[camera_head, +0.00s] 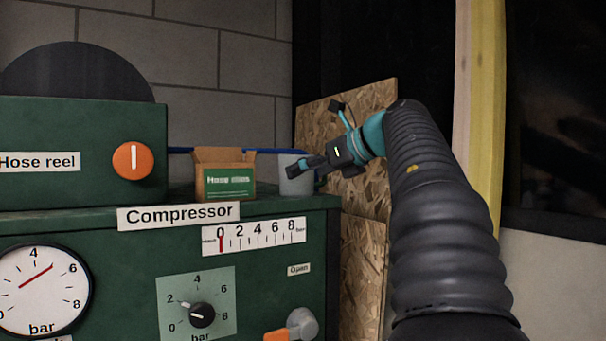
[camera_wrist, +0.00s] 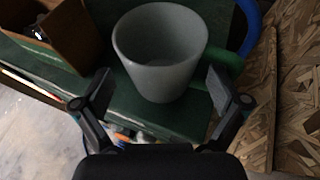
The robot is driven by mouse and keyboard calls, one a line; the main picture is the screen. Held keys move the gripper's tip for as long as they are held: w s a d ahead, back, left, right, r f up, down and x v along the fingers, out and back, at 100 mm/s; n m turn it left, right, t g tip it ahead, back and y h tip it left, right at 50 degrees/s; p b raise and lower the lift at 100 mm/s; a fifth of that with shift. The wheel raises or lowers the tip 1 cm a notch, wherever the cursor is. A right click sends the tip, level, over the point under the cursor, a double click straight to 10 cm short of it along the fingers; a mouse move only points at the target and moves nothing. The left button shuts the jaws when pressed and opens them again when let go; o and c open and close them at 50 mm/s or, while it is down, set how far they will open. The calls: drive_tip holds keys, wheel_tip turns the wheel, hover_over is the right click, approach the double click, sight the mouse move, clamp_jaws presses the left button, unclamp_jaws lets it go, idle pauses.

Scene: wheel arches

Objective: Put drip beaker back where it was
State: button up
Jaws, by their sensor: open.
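The drip beaker is a grey, slightly see-through cup (camera_wrist: 160,62), upright on the green top of the compressor cabinet. In the head view the beaker (camera_head: 296,176) stands near the cabinet's right end, partly hidden behind my gripper (camera_head: 300,170). In the wrist view my gripper (camera_wrist: 160,97) is open, with one finger on each side of the beaker's lower part. I cannot tell whether either finger touches it. The beaker's inside looks empty.
An open cardboard box labelled "Hose clips" (camera_head: 225,175) stands left of the beaker. A blue hose (camera_wrist: 248,22) runs just behind and right of it. The compressor cabinet (camera_head: 130,250) ends close by, before an OSB panel (camera_head: 362,240). The hose reel unit (camera_head: 80,150) is farther left.

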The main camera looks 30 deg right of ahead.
drive_tip(key=p+v, duration=0.1)
drive_tip(key=v, duration=0.9)
drive_tip(key=shift+s, duration=0.2)
drive_tip(key=shift+d+r, duration=0.1)
drive_tip(key=shift+r, duration=0.05)
